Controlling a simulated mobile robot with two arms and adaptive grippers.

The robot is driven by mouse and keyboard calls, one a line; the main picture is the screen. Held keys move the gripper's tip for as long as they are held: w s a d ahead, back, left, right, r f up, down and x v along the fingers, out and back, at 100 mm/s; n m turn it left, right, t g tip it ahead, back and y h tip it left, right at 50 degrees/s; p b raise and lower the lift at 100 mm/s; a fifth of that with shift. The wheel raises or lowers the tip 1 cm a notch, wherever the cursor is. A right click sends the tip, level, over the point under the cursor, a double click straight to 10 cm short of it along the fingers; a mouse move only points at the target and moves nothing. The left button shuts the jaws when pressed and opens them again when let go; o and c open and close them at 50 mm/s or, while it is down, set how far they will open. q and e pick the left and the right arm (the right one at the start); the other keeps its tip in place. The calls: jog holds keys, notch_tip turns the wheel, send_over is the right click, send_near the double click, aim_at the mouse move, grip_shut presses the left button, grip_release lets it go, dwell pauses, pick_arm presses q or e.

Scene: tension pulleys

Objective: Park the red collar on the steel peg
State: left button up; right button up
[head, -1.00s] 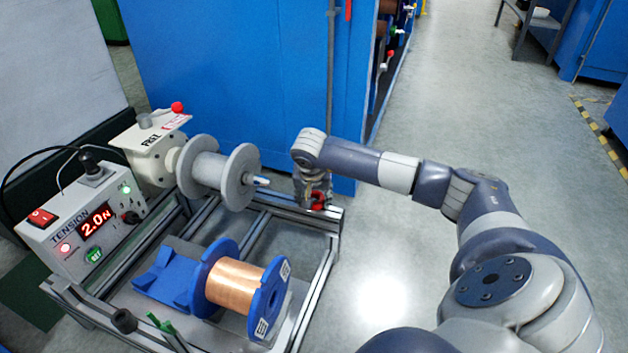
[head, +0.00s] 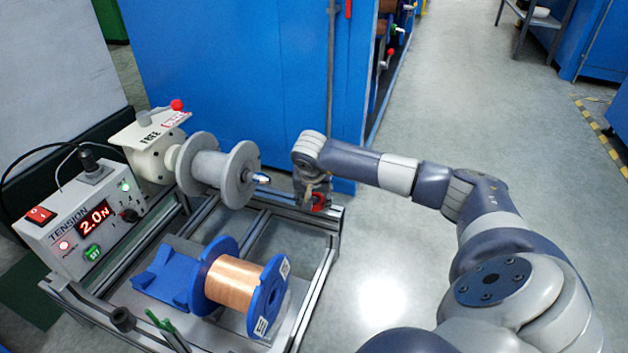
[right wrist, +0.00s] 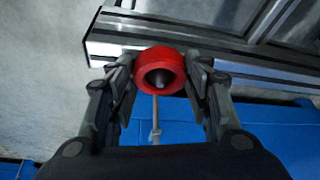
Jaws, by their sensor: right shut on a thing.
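The red collar (head: 319,201) is held in my right gripper (head: 316,196) by the far right corner of the metal frame. In the right wrist view the collar (right wrist: 149,65) sits between both fingertips, with its bore facing the camera. A grey pointed tip (right wrist: 160,78) shows inside the bore; it may be the steel peg. I cannot tell how far it is inside the collar. My right gripper (right wrist: 160,75) is shut on the collar. The left gripper is not in view.
A grey spool (head: 238,175) with a pointed shaft stands left of my gripper. A copper wire spool (head: 235,284) lies in front on the metal frame (head: 318,290). The tension box (head: 88,215) reads 2.0. A blue cabinet (head: 240,70) is close behind; open floor lies right.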

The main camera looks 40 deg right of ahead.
jog(key=o, duration=1.1)
jog(key=shift+f, duration=0.15)
jog(key=v, duration=1.2)
